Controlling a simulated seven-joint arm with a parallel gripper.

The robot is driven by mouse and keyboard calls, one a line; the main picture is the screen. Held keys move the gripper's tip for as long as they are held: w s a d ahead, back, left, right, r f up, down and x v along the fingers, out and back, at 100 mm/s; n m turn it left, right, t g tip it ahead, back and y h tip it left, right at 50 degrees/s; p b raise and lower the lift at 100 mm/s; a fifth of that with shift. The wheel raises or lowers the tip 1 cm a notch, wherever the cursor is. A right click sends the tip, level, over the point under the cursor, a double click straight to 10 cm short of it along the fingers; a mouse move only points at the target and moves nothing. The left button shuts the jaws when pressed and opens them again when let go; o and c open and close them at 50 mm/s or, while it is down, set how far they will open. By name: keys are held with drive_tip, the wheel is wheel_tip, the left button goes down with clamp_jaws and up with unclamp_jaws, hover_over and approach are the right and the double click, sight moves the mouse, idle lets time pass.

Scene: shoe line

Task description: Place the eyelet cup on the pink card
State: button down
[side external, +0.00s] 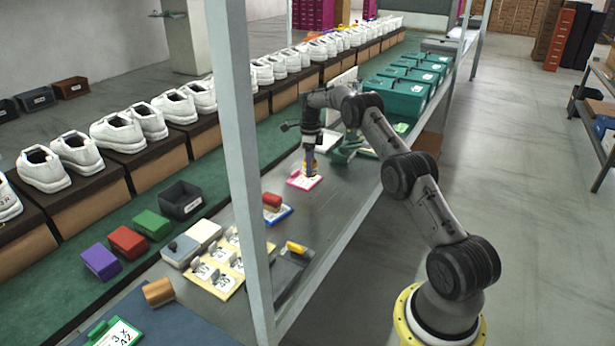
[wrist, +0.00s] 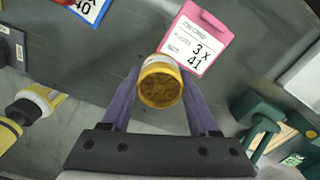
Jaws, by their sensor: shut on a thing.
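The eyelet cup (wrist: 160,82) is a small yellow cup with a brown, grainy filling visible through its open top. My gripper (wrist: 159,88) is shut on it, with one purple finger on each side. The pink card (wrist: 198,42), printed "3 x 41", appears just beyond the cup, up and right in the wrist view. The cup overlaps the card's lower left edge in that view. In the side external view my gripper (side external: 310,168) points down at the pink card (side external: 303,182) on the grey bench. I cannot tell whether the cup touches the card.
A blue card (side external: 283,215) with a red object lies nearer on the bench. A green tool (side external: 347,150) stands close to my gripper, at right in the wrist view (wrist: 258,125). A yellow bottle (wrist: 38,102) lies at left there. White shoes on boxes line the back.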

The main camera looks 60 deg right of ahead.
drive_tip(key=shift+w+d+f, duration=0.35)
drive_tip(key=shift+w+f, duration=0.15)
drive_tip(key=shift+f, duration=0.25)
drive_tip(key=shift+w+d+f, duration=0.35)
drive_tip(key=shift+w+f, duration=0.1)
drive_tip(key=shift+f, duration=1.6)
drive_tip(key=shift+f, duration=0.1)
drive_tip(key=shift+c, duration=0.7)
unclamp_jaws()
drive_tip(key=shift+f, duration=0.1)
